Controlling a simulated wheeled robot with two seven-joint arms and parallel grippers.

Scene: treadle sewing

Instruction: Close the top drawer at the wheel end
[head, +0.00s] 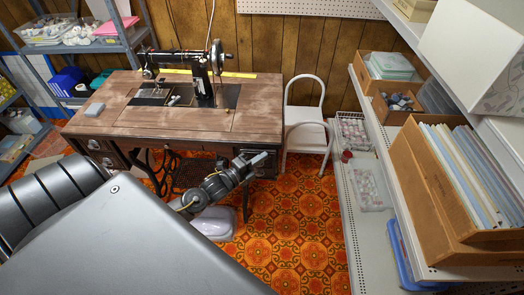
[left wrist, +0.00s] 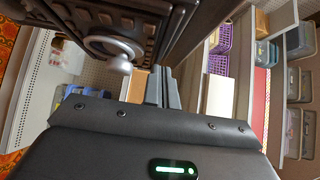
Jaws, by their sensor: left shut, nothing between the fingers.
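The sewing table (head: 130,120) carries a black sewing machine (head: 205,80) with its handwheel (head: 217,56) toward the right end. My left gripper (head: 260,159) is shut and empty, just below the front edge at that end. In the head view, the gripper and tabletop hide most of the drawers there, so I cannot tell how far the top one stands out. In the left wrist view, a dark carved front (left wrist: 75,20) with a round metal pull (left wrist: 112,47) is close at upper left, beside the shut fingers (left wrist: 167,88). Contact is unclear. My right gripper is out of view.
A white step chair (head: 304,125) stands just right of the table. A long shelf unit (head: 352,225) with boxes runs along the right side. A pale lidded container (head: 214,224) is on the patterned floor below my left arm. Drawers (head: 95,144) show at the table's left end.

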